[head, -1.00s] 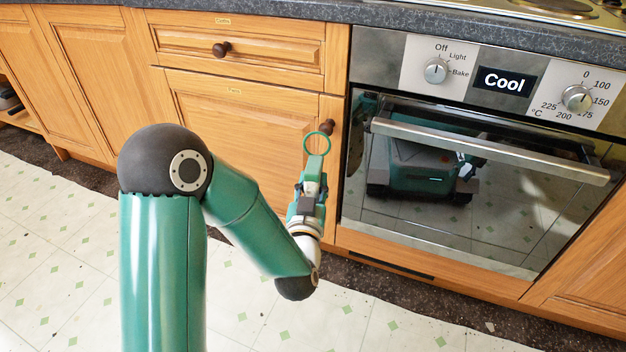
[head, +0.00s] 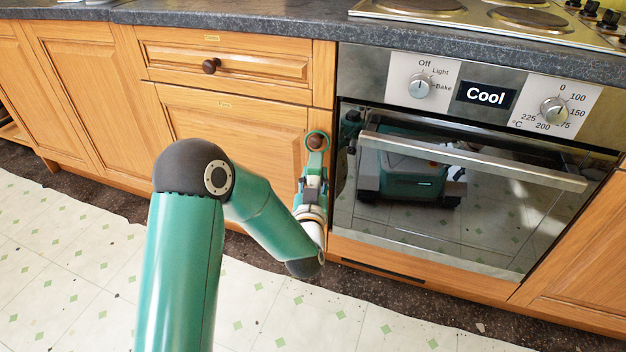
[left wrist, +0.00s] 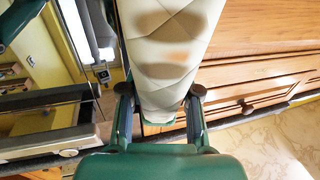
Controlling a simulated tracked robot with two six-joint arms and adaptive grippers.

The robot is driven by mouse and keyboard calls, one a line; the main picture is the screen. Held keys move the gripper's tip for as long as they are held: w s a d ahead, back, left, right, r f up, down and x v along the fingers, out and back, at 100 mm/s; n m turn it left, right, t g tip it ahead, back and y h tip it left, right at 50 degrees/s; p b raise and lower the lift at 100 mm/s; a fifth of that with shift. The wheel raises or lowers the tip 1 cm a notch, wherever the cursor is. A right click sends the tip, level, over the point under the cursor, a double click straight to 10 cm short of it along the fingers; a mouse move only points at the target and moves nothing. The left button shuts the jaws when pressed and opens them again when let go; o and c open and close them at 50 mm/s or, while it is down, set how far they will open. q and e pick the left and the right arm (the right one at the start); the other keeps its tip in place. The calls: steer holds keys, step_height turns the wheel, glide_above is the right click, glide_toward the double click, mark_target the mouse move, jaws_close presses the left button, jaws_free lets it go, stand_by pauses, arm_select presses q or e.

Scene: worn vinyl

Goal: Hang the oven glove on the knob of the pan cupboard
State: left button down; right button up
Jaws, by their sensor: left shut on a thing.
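The oven glove (left wrist: 170,50) is cream and quilted with brown stains, and it fills the upper middle of the left wrist view. My left gripper (head: 312,184) is shut on it; in the left wrist view the fingers (left wrist: 161,93) sit on either side of it. In the head view, the glove's green hanging loop (head: 308,134) stands up beyond the gripper. The dark round knob (head: 316,141) of the pan cupboard (head: 225,125) shows inside the loop. Whether the loop is over the knob or only in front of it, I cannot tell. My right gripper is not in view.
The oven (head: 440,235) with its long metal handle (head: 470,160) stands close to the right of the knob. A drawer (head: 255,62) with its own knob (head: 211,66) is above the cupboard. The grey worktop (head: 250,20) juts over them. The vinyl floor in front is clear.

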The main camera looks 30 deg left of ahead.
arm_select(q)
steer(key=shift+w+a+f+b, duration=0.1)
steer(key=shift+w+f+b, duration=0.3)
steer(key=shift+b, duration=0.3)
steer(key=c, duration=0.7)
jaws_free()
steer(key=shift+c, duration=0.2)
steer(key=shift+s, duration=0.2)
steer(key=shift+b+v, duration=0.9)
steer(key=shift+v, duration=1.2)
step_height(320, 180, up, 10)
steer(key=shift+f, duration=0.1)
